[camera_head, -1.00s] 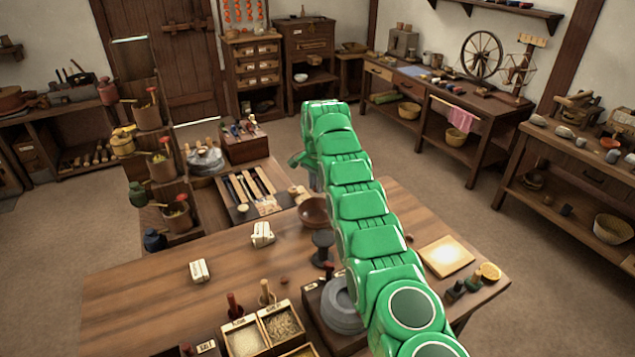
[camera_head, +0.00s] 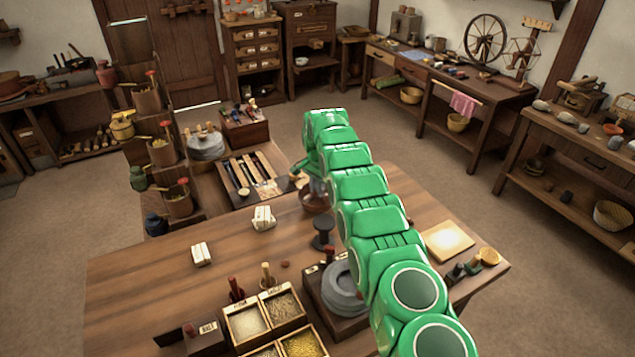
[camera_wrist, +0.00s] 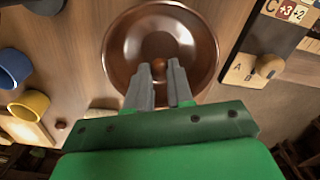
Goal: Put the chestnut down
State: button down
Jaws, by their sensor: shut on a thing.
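The chestnut (camera_wrist: 160,66) is a small, round brown thing between my gripper's fingertips in the wrist view. My gripper (camera_wrist: 160,72) is shut on it, with its grey fingers pointing into the outline of a brown bowl (camera_wrist: 125,48). The chestnut shows near the bowl's middle; how far it is above the bowl's bottom I cannot tell. In the head view the bowl (camera_head: 311,204) shows partly behind my green arm, with my gripper (camera_head: 318,190) right over it. The chestnut is hidden there.
A dark spool-shaped stand (camera_head: 323,233) and a grey round stone (camera_head: 340,292) are close to my arm. White blocks (camera_head: 263,218) and grain boxes (camera_head: 248,320) stand on the table.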

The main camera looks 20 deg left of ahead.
jog(key=shift+f, duration=0.85)
jog(key=c, duration=0.9)
grip_release()
jog(key=shift+r, duration=0.1)
jog(key=shift+r, duration=3.45)
